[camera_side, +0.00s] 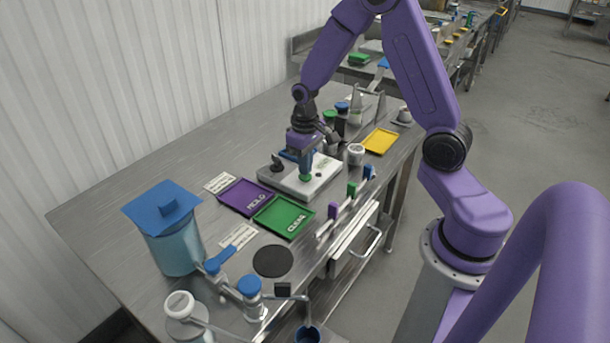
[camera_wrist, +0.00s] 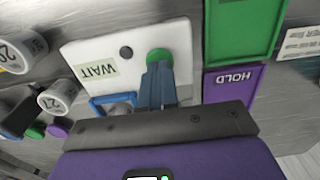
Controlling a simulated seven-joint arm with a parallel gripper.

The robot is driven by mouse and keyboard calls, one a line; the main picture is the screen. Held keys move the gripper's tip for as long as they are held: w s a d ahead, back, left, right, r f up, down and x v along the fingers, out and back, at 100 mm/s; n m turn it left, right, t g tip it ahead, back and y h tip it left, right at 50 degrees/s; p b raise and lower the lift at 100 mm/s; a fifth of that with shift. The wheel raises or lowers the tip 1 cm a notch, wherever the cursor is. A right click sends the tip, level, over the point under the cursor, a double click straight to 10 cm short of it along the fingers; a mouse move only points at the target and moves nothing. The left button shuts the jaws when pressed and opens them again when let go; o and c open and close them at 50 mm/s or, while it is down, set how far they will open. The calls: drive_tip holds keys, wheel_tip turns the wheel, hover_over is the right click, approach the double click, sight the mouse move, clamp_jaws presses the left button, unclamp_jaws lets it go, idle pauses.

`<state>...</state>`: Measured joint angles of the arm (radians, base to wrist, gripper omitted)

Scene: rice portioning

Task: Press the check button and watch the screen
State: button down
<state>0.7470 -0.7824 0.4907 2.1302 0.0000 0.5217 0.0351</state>
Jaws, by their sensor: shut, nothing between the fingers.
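A light-coloured box (camera_side: 318,187) sits on the steel table below my gripper; its white top (camera_wrist: 85,48) also shows in the wrist view. On it are a round green button (camera_wrist: 158,55), a dark round knob (camera_wrist: 126,53) and a small pale green screen (camera_wrist: 96,71) that reads WAIT. My gripper (camera_wrist: 158,66) points down with its fingers together and empty. The fingertips are at the green button and cover part of it; they look in contact, but I cannot tell how far it is pressed. In the side view my gripper (camera_side: 305,174) is above the box.
A purple tray (camera_side: 232,194) marked HOLD and a green tray (camera_side: 270,222) lie beside the box. A yellow tray (camera_side: 380,141) and a white jar (camera_side: 356,153) stand behind it. A blue-lidded container (camera_side: 176,250) stands at the front left. The table's far left is clear.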

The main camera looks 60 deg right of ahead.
drive_tip(key=shift+r, duration=2.3)
drive_tip(key=shift+s+a+r, duration=0.1)
drive_tip(key=shift+a, duration=0.15)
drive_tip(key=s+a+r+n, duration=0.5)
drive_tip(key=s+a+n, duration=0.1)
drive_tip(key=s+a, duration=0.45)
drive_tip(key=s+a+r+n, duration=0.2)
drive_tip(key=s+n, duration=0.4)
drive_tip(key=s, duration=0.8)
drive_tip(key=shift+s+a+r+n, duration=0.15)
drive_tip(key=shift+s+r+n, duration=0.15)
drive_tip(key=shift+r, duration=0.1)
